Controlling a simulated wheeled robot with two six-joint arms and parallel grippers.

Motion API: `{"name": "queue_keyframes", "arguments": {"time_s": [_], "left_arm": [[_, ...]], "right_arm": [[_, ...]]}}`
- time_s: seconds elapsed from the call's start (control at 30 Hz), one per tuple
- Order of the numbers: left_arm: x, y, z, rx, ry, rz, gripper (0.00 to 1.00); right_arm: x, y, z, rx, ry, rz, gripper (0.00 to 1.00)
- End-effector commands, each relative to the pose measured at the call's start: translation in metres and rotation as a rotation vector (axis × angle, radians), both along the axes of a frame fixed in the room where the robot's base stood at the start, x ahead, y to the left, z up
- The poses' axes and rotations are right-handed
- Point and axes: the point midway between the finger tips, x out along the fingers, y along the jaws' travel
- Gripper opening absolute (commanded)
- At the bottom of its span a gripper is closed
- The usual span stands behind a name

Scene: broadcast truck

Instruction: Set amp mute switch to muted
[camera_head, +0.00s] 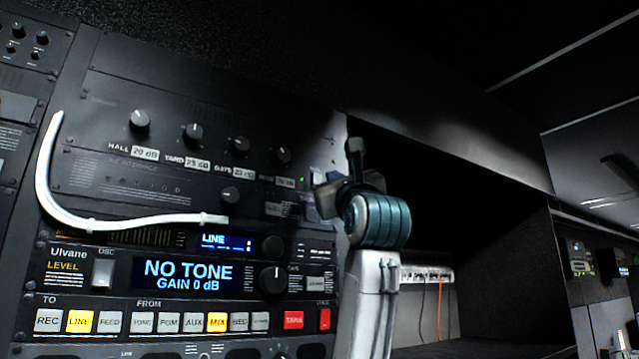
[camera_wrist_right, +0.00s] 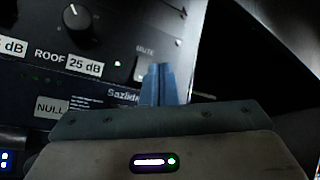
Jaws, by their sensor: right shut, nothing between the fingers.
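The amp panel (camera_head: 165,130) fills the upper left of the head view, with its knobs and dB labels. In the right wrist view the word MUTE is printed on the amp panel (camera_wrist_right: 120,40), and the pale mute switch (camera_wrist_right: 140,72) is partly hidden behind my fingertips. Its position cannot be made out. My right gripper (camera_head: 325,198) is shut and empty at the panel's right end, and in the wrist view its fingertips (camera_wrist_right: 158,70) are right at the switch. Whether they touch it is unclear. My left gripper is not in view.
A white cable (camera_head: 45,180) curves across the rack's left front. Below the amp sits a unit with a lit display (camera_head: 188,275) and several coloured buttons. Right of the rack is a dark open recess (camera_head: 480,260) with an orange cable (camera_head: 440,305).

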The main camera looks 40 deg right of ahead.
Motion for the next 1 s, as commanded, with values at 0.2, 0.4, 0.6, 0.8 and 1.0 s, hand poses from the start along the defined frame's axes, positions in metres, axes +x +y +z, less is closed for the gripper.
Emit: {"name": "queue_keyframes", "arguments": {"time_s": [0.2,0.4,0.6,0.8,1.0], "left_arm": [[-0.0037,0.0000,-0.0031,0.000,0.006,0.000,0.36],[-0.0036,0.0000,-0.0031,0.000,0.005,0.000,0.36],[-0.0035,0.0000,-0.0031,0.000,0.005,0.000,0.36],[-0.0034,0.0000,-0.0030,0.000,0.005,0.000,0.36],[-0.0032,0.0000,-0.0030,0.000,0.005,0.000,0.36]], "right_arm": [[0.0133,-0.0010,-0.0029,0.000,0.001,0.001,0.00],[0.0145,-0.0011,-0.0026,-0.001,0.000,0.001,0.00],[0.0143,-0.0011,-0.0026,-0.001,0.000,0.001,0.00],[0.0142,-0.0011,-0.0025,-0.001,0.000,0.001,0.00],[0.0142,-0.0012,-0.0024,-0.001,0.000,0.001,0.00]]}}
